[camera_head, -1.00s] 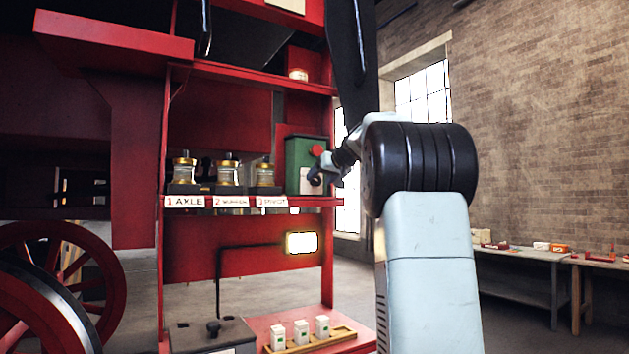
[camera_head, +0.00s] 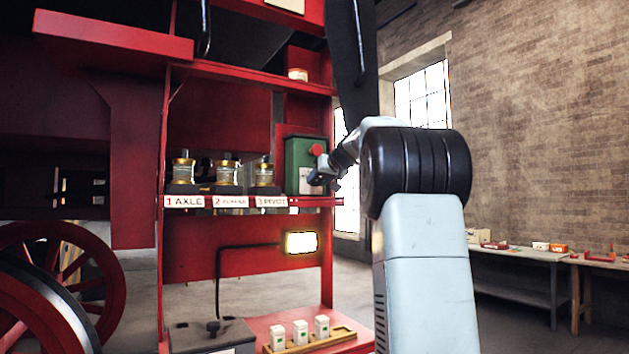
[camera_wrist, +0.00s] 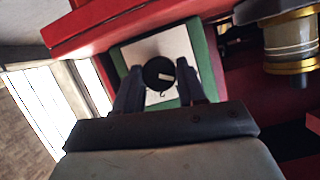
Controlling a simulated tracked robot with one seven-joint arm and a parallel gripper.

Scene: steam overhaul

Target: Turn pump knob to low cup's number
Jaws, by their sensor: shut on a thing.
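The green pump box (camera_head: 299,152) with a red button stands at the right end of the red shelf. In the wrist view its white dial plate (camera_wrist: 175,43) carries a round black knob (camera_wrist: 158,72) with a white pointer mark. My gripper (camera_wrist: 160,82) has a finger on each side of this knob and is shut on it. In the head view my gripper (camera_head: 322,178) is at the box's front. Three brass-and-glass cups stand left of the box: axle cup (camera_head: 184,168), middle cup (camera_head: 227,173) and pivot cup (camera_head: 264,173). Their levels are too small to read.
Labels "1 AXLE" (camera_head: 184,202) and "3 PIVOT" (camera_head: 272,202) show on the shelf edge. A lit lamp (camera_head: 301,243) hangs below. A wooden tray (camera_head: 345,333) holds three white bottles. In the wrist view a cup (camera_wrist: 290,38) is close on the right.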

